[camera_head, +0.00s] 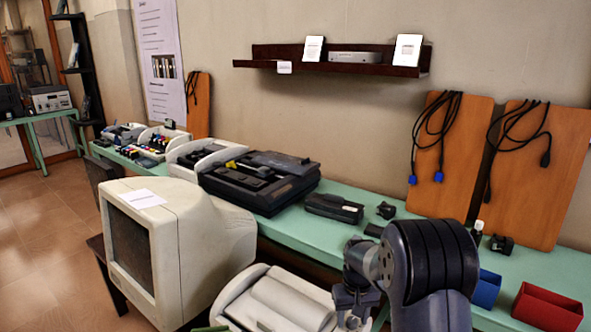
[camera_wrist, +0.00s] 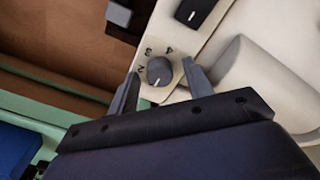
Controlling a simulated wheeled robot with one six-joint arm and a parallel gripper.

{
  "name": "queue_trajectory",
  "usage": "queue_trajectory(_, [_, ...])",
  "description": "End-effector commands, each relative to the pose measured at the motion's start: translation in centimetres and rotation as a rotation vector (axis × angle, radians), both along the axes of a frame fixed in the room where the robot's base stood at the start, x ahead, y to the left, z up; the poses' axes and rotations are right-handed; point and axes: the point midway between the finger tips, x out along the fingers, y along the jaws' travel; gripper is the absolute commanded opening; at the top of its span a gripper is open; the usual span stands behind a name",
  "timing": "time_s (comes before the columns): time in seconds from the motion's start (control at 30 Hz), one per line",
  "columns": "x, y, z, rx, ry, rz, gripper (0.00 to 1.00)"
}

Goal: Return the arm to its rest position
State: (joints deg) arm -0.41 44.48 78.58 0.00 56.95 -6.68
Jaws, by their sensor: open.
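My gripper (camera_wrist: 160,74) is open in the wrist view, with its two fingers apart. A round grey dial (camera_wrist: 159,71) with printed numbers sits on a pale panel and shows between the fingertips. I cannot tell whether the fingers touch it. In the head view my arm is in the lower right, bent downward, with my gripper (camera_head: 352,304) low beside a cream-white machine (camera_head: 275,301). The fingertips are hard to make out there. Nothing shows held in the jaws.
A big beige monitor (camera_head: 180,255) stands left of the machine. Behind runs a green table (camera_head: 335,235) with a black device (camera_head: 262,180), blue box (camera_head: 486,289) and red box (camera_head: 547,306). Orange boards (camera_head: 448,180) with cables lean on the wall. A shelf (camera_head: 340,67) hangs above.

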Motion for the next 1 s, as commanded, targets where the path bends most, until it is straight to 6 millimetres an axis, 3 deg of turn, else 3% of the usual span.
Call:
queue_trajectory(0.3, [0.0, 0.0, 0.2, 0.0, -0.001, 0.051, 0.48])
queue_trajectory(0.87, [0.1, 0.0, 11.2, 0.0, -0.005, 0.049, 0.48])
queue_trajectory(1.0, [-0.1, 0.0, 7.8, 0.0, 0.006, 0.049, 0.48])
